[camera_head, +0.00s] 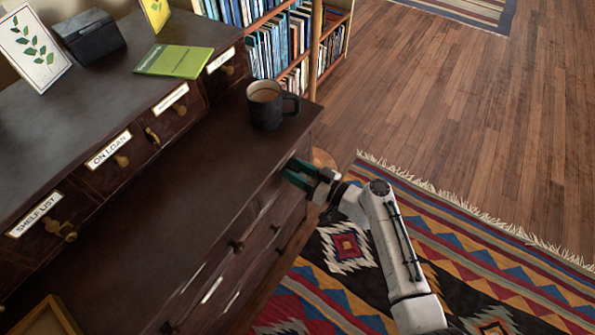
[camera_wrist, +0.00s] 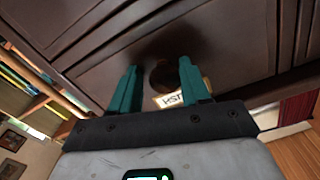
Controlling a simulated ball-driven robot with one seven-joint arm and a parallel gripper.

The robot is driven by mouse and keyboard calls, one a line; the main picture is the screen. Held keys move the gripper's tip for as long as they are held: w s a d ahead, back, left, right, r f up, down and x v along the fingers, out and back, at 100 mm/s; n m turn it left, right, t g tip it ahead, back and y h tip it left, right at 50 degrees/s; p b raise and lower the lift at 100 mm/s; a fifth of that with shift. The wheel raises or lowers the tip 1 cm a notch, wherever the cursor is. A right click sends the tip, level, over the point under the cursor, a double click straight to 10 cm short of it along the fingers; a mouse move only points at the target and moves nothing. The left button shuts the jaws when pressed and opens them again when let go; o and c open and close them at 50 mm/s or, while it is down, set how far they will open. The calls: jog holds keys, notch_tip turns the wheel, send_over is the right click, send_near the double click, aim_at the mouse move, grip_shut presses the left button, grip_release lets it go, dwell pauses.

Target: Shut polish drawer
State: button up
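My gripper (camera_head: 302,176) is at the right end of the dark wooden cabinet's front, just below the top edge. It also shows in the wrist view (camera_wrist: 159,82), with its two teal fingers apart. A dark round knob (camera_wrist: 163,76) on a drawer front (camera_wrist: 225,45) appears between the fingers. I cannot tell whether they touch it. Part of a white label (camera_wrist: 170,100) shows below the knob, with upside-down letters that look like "ISH". How far this drawer stands out from the cabinet is unclear, and in the head view my gripper partly covers that spot.
A dark mug (camera_head: 266,104) stands on the cabinet top near its right edge. Small labelled drawers (camera_head: 110,160) line the raised back part, with a green book (camera_head: 174,61) above. Bookshelves (camera_head: 280,45) stand behind. A patterned rug (camera_head: 450,250) covers the floor at right.

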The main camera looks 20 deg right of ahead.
jog(key=shift+o, duration=0.2)
jog(key=shift+a+r, duration=0.15)
jog(key=shift+a, duration=0.25)
jog(key=shift+s, duration=0.2)
jog(key=v, duration=1.1)
jog(key=shift+w+d, duration=0.25)
jog(key=shift+d, duration=0.1)
